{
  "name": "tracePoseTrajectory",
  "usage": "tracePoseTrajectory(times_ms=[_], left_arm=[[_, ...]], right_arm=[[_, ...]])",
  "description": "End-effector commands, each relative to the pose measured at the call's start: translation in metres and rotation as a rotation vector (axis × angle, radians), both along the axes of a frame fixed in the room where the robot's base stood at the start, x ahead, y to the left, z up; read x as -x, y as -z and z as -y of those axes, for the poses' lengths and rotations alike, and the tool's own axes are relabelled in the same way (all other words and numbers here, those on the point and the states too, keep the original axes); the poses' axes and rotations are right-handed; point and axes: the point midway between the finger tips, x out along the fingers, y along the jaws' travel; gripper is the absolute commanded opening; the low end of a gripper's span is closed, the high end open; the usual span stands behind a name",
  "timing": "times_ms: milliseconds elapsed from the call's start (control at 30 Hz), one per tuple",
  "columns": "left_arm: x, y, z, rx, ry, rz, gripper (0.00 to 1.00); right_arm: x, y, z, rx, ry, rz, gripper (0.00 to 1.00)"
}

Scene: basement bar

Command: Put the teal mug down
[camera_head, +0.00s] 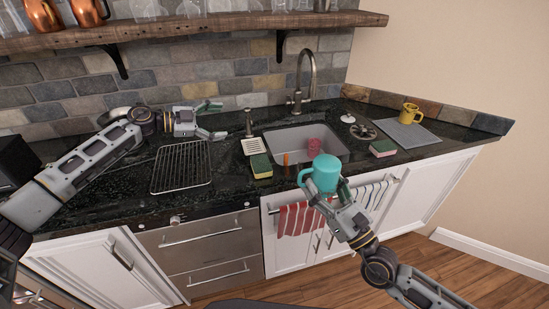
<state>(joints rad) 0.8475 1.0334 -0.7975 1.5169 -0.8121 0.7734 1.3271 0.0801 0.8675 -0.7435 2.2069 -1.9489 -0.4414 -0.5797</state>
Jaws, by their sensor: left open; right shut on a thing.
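The teal mug (325,172) is in my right gripper (322,190), held upright in front of the counter's front edge near the sink. The gripper is shut on it. My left gripper (217,120) is open and empty over the back of the dark counter (225,190), behind the wire rack. Whether the mug touches the counter edge cannot be told from this view.
A sink (335,151) holds a pink cup (314,146). Sponges (261,166) (383,148) lie beside it. A wire rack (181,167) lies at left. A tall faucet (301,80) rises behind the sink.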

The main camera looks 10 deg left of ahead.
Motion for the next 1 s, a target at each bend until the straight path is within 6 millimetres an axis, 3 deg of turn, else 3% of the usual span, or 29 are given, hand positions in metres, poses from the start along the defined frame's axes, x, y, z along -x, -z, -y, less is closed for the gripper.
tracePoseTrajectory(times_ms=[33, 200, 500, 700, 1000], left_arm=[[0.008, 0.002, 0.018, 0.027, 0.032, -0.027, 0.81], [0.040, 0.004, 0.071, 0.112, 0.134, -0.132, 0.81], [0.106, -0.003, 0.148, 0.247, 0.312, -0.327, 0.81], [0.152, -0.014, 0.184, 0.317, 0.422, -0.449, 0.81], [0.195, -0.027, 0.207, 0.370, 0.514, -0.568, 0.81]], right_arm=[[0.000, -0.001, 0.000, -0.001, 0.000, 0.002, 0.26], [0.000, -0.001, 0.000, -0.001, 0.000, 0.002, 0.26], [0.000, -0.001, 0.000, -0.001, 0.000, 0.002, 0.26], [0.000, -0.001, 0.000, -0.001, 0.000, 0.002, 0.26], [0.000, -0.001, 0.000, -0.001, 0.000, 0.002, 0.26]])
